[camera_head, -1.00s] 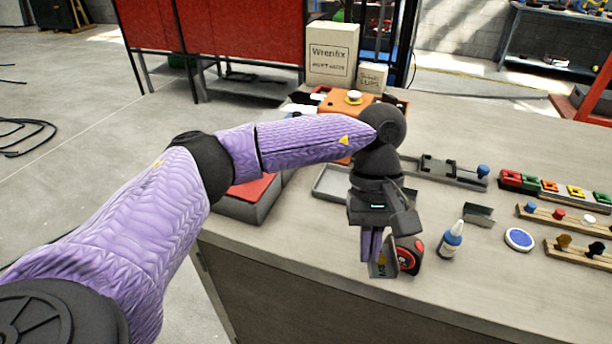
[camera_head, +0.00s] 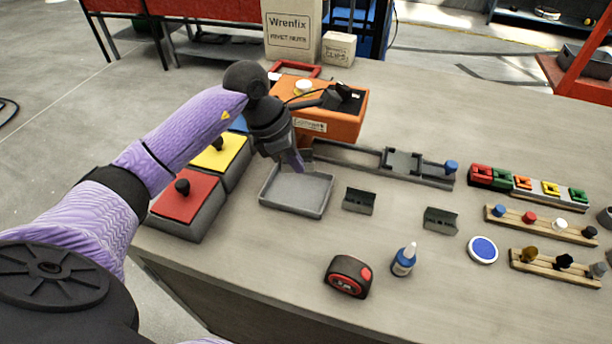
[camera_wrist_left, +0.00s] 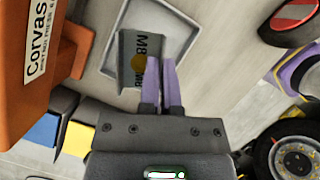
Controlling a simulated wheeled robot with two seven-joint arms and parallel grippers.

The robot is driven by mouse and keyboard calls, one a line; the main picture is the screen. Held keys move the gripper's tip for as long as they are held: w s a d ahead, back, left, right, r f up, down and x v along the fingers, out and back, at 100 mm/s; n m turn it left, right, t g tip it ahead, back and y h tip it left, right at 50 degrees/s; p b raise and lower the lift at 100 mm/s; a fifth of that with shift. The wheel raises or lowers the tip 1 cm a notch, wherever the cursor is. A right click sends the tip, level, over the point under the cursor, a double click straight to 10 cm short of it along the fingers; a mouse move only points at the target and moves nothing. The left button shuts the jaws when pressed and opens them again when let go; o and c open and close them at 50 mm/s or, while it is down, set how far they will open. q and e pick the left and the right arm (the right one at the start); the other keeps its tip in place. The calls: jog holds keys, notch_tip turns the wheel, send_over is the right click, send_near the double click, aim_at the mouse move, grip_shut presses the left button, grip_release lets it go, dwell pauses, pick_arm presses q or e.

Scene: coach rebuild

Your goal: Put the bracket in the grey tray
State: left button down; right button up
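The grey tray (camera_head: 297,194) is a shallow open tray on the bench, left of centre in the head view. My left gripper (camera_head: 299,166) is above the tray's back edge, fingers pointing down. The bracket appears over the tray, partly hidden by the fingers. Two other dark grey brackets lie on the bench, one right of the tray (camera_head: 359,200) and one farther right (camera_head: 440,220). My right gripper is out of view.
Lidded bins, red (camera_head: 187,205) and yellow (camera_head: 220,155), stand left of the tray. An orange machine (camera_head: 335,115) and a long grey fixture (camera_head: 345,154) are behind. A tape measure (camera_head: 348,276) and blue bottle (camera_head: 403,261) are in front. Bare bench surrounds the loose brackets.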

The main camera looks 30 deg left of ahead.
aim_at(303, 198)
pick_arm(q)
jog(key=f+b, duration=0.1)
jog(key=f, duration=0.6)
jog(key=shift+s+f, duration=0.2)
jog(key=shift+r, duration=0.1)
jog(key=c, duration=0.8)
grip_release()
jog(key=shift+r, duration=0.2)
jog(key=p+v, duration=0.2)
jog(key=v, duration=0.9)
jog(key=shift+s+a+r, duration=0.15)
jog(key=shift+s+r, duration=0.05)
jog(key=shift+r, duration=0.1)
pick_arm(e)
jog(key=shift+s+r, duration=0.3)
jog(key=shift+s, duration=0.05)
